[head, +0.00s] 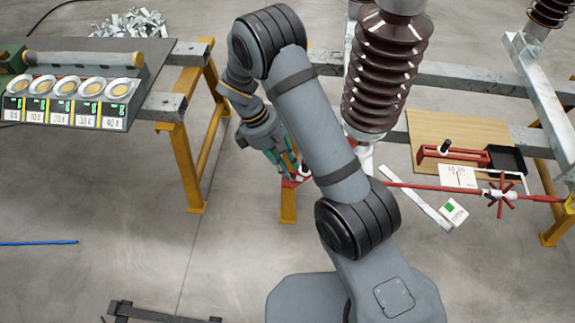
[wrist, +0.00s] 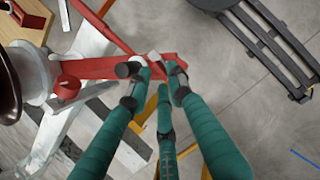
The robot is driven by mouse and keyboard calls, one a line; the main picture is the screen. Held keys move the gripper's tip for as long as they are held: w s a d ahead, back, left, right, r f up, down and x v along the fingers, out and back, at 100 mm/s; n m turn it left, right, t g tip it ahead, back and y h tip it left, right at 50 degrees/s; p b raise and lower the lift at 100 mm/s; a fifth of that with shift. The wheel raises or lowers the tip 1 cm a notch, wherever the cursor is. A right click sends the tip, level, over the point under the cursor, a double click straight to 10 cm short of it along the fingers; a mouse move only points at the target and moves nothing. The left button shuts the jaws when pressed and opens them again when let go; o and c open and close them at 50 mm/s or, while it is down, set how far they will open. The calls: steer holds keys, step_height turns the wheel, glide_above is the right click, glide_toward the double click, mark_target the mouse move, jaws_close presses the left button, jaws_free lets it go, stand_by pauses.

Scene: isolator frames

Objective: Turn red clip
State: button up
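The red clip (wrist: 95,68) shows in the wrist view as a flat red piece running from the left to my gripper (wrist: 157,75). A small red knob (wrist: 68,87) and a grey-white fitting (wrist: 35,72) are at its left end. My green-fingered gripper has its fingertips around the clip's right end, which shows between them. Whether they press on it cannot be told. In the head view my gripper (head: 283,160) is left of the brown insulator's foot, with a bit of red beside the fingertips. My arm hides part of this area.
The ribbed brown insulator (head: 385,75) stands right of my gripper. A long red rod (head: 430,188) with a red star-shaped handle (head: 500,195) extends right. A bench with labelled dishes (head: 64,103) is at left. A blue rod (head: 38,243) lies on open floor.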

steer(key=shift+s+d+f, duration=0.1)
steer(key=shift+f, duration=0.3)
steer(key=shift+c, duration=0.2)
steer(key=c, duration=0.4)
jaws_close()
